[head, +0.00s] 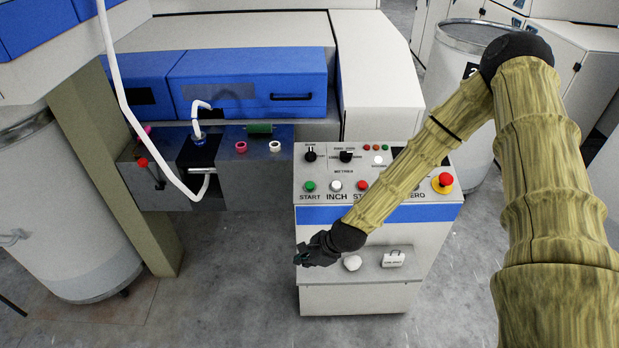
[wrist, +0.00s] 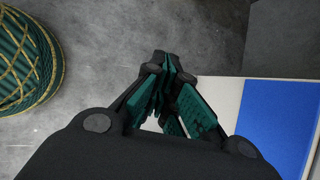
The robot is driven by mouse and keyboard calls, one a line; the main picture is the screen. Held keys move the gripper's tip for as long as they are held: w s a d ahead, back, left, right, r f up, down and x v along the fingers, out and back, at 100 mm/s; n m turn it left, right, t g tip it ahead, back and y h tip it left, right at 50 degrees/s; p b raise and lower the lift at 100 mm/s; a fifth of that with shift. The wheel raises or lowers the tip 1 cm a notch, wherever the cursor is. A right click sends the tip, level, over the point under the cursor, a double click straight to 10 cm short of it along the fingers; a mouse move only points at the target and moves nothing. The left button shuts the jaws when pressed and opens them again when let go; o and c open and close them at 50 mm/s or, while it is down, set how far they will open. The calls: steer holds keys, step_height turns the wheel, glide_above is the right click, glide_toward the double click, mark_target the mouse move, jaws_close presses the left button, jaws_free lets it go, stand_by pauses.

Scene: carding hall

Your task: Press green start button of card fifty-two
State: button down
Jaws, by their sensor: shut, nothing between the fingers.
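The green start button (head: 310,186) sits at the left of the lower row on the sloped top of the control cabinet (head: 320,272), above the printed word START. A white INCH button (head: 336,185) is just right of it, then a red button (head: 362,185). My gripper (head: 299,259) is shut and empty, in front of the cabinet's left side and below the start button in the head view, apart from it. In the wrist view my gripper (wrist: 165,62) has its fingers together, with the cabinet's blue band (wrist: 280,115) to the right. No card number is readable.
A red emergency knob (head: 445,180) on a yellow base stands at the panel's right. A small shelf below holds a white ball (head: 352,262) and a labelled tag (head: 394,258). A white hose (head: 130,110) hangs at left. Grey floor (head: 235,270) left of the cabinet is clear.

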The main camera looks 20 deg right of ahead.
steer(key=w+d+r+m+t+y+p, duration=0.1)
steer(key=w+d+r+m+t+p, duration=0.1)
steer(key=w+r+m, duration=0.4)
steer(key=w+d+r+m+t+p, duration=0.2)
steer(key=w+d+r+m, duration=0.3)
steer(key=w+r, duration=0.6)
step_height(320, 180, up, 7)
steer(key=shift+w+d+f+m+y+p, duration=0.2)
steer(key=shift+d+m+y+p, duration=0.15)
steer(key=shift+m+p, duration=0.4)
steer(key=shift+f, duration=0.1)
steer(key=b, duration=0.4)
glide_above(311, 184)
steer(key=s, duration=0.1)
step_height(311, 184, down, 7)
steer(key=shift+r, duration=0.2)
steer(key=shift+w+f+b, duration=0.25)
steer(key=shift+f+b, duration=0.65)
steer(key=shift+b, duration=0.2)
steer(key=shift+w+f+b, duration=0.2)
steer(key=shift+f+b, duration=0.7)
steer(key=shift+b, duration=0.05)
steer(key=shift+r, duration=0.15)
steer(key=shift+s+r+p, duration=0.25)
steer(key=shift+r+p, duration=0.4)
steer(key=shift+r, duration=0.15)
